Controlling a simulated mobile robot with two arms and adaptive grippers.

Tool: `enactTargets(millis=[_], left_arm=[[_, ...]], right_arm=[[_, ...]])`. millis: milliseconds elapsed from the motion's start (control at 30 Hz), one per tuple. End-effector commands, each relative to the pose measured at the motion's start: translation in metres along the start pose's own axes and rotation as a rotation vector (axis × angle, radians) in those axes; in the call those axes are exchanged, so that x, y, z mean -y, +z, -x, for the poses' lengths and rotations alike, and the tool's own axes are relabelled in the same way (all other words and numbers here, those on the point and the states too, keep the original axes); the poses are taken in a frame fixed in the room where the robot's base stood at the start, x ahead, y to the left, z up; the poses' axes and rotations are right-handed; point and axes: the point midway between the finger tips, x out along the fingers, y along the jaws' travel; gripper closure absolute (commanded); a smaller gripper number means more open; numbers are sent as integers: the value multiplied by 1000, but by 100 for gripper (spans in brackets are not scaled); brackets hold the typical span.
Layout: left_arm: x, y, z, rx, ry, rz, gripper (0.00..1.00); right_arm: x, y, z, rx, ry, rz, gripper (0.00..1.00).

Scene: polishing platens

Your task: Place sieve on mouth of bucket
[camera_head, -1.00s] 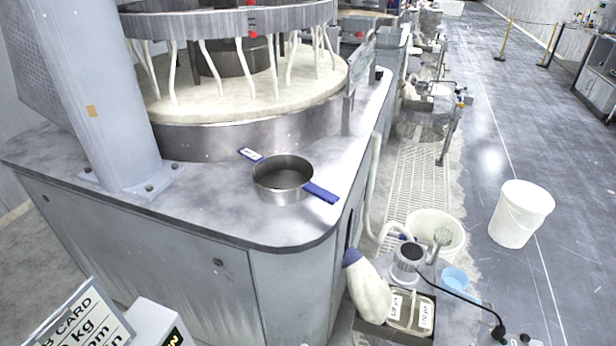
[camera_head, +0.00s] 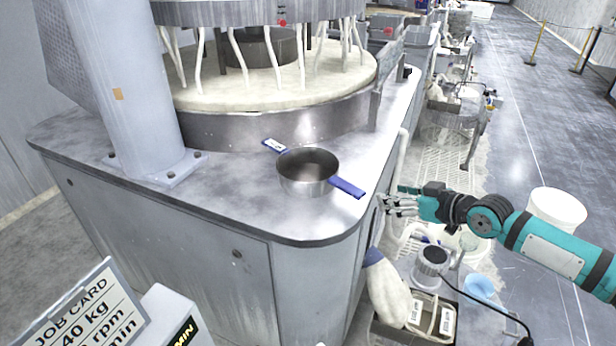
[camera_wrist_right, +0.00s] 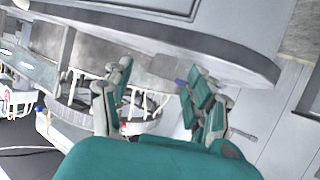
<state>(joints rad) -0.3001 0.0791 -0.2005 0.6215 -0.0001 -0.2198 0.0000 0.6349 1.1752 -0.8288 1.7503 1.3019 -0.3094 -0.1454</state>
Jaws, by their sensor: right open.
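The sieve (camera_head: 307,172) is a round metal pan with a blue handle at its right and a blue tab at its far left. It rests on the grey machine ledge (camera_head: 225,200). My right gripper (camera_head: 384,204) is open and empty, to the right of the sieve's handle and apart from it. Its spread fingers also show in the right wrist view (camera_wrist_right: 157,92), where I cannot make out the sieve. One white bucket (camera_head: 557,208) stands on the floor at the right, partly behind my right arm. Another pale bucket (camera_head: 468,240) is mostly hidden behind that arm. My left gripper is not in view.
A thick grey column (camera_head: 125,90) and the round platen (camera_head: 270,90) with hanging hoses stand behind the sieve. A white sack (camera_head: 388,285), a tray with boxes (camera_head: 430,318) and a blue bowl (camera_head: 480,288) lie below the ledge corner.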

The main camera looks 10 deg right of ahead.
Motion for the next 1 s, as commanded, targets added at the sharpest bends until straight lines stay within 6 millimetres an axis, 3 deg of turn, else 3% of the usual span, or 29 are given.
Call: enactTargets(millis=[33, 133, 300, 467, 800, 1000], left_arm=[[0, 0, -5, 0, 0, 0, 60], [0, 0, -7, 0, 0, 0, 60], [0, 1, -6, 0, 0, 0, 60], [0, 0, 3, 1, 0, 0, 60], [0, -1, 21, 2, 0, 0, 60], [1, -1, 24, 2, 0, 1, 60]], right_arm=[[9, -19, 19, -7, -30, 11, 42], [28, -40, 46, -10, -79, 0, 42], [43, -51, 60, -8, -115, -21, 42], [48, -55, 36, -11, -120, -23, 42], [56, -55, -36, -9, -117, -23, 42], [57, -53, -56, -10, -114, -22, 42]])
